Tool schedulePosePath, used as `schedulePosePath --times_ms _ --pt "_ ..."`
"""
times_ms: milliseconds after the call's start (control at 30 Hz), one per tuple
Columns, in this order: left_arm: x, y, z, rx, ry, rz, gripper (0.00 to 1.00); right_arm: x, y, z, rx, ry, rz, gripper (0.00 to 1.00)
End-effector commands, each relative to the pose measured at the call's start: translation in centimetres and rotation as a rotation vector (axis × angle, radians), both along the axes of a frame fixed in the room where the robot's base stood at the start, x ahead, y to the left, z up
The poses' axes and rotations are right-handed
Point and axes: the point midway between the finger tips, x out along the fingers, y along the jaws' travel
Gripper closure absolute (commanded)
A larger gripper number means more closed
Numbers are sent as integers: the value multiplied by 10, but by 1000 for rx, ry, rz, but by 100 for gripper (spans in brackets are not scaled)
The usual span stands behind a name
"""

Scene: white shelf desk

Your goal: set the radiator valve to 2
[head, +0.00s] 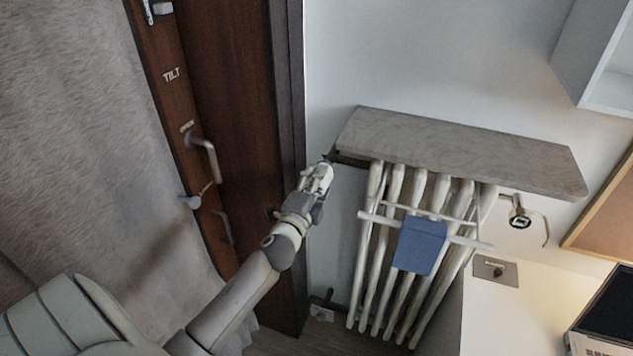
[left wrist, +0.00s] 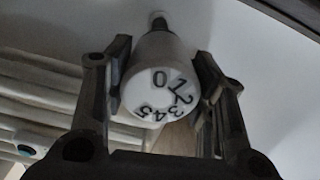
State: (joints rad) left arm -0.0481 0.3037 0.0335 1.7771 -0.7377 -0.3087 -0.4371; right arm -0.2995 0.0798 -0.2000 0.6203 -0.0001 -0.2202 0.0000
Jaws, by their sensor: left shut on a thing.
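The radiator valve (left wrist: 153,92) is a round white knob in the left wrist view. Its end face carries dark numbers: 0 is at the top, 1 and 2 run down the right, and 3, 4 and 5 sit along the bottom. I see no clear pointer mark. My left gripper (head: 319,176) is at the upper left end of the radiator (head: 397,195) in the head view and hides most of the valve there. Its dark fingers stand on both sides of the knob in the left wrist view, shut on it. My right gripper is in neither view.
A grey stone shelf (head: 455,151) overhangs the radiator. A blue cloth (head: 420,247) hangs on a white rail across it. A white desk (head: 500,310) with a laptop is at lower right.

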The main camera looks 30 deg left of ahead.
Motion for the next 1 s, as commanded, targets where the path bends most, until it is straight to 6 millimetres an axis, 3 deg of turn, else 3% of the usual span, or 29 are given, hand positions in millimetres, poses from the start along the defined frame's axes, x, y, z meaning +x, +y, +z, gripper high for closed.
schedulePosePath --times_ms 400,1000 --pt "0 0 -1 242 59 0 73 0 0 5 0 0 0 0" --pt "0 0 -1 298 73 0 73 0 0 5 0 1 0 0"
